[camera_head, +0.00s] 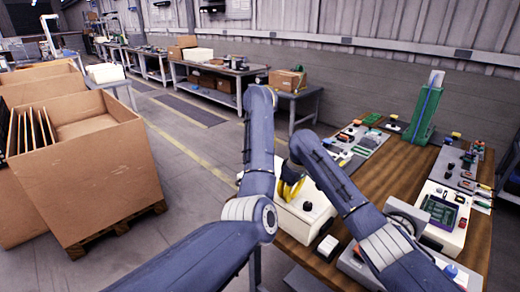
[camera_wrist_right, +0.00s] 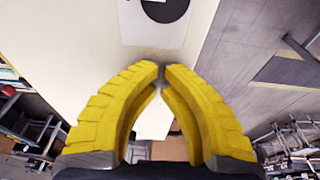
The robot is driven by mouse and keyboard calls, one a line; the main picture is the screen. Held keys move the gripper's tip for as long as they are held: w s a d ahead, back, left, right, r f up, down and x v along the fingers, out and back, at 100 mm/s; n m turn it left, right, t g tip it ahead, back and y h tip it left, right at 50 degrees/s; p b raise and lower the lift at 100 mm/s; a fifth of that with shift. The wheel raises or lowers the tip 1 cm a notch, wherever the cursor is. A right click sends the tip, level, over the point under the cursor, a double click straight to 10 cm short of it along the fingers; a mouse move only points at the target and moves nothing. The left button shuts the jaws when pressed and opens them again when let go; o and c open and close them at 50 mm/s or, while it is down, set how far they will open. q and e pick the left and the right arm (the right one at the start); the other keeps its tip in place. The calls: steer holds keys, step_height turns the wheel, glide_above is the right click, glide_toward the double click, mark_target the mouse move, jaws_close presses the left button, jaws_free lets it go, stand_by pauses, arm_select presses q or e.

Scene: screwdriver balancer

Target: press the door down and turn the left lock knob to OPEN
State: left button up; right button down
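A cream box (camera_head: 303,224) with a dark round knob (camera_head: 307,206) on its face stands at the table's near left edge. My right gripper (camera_head: 291,188), with yellow fingers, is at this box, left of and above that knob. In the right wrist view, its fingertips (camera_wrist_right: 161,68) meet with nothing visible between them, close to the cream surface (camera_wrist_right: 90,30). A black disc (camera_wrist_right: 166,8) on a light plate shows beyond the tips, cut by the top edge. Whether the tips touch the box, and the door's position, I cannot tell. My left gripper is not visible; my left arm stands upright left of the box.
The wooden table (camera_head: 392,165) holds a green stand (camera_head: 424,112), a cream device with a green panel (camera_head: 441,212) and several small tools and parts. A small white block (camera_head: 327,246) sits near the box. A large cardboard bin (camera_head: 100,165) stands on the floor at left.

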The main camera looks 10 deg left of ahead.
stand_by(0.3)
steer(key=shift+r, duration=3.5)
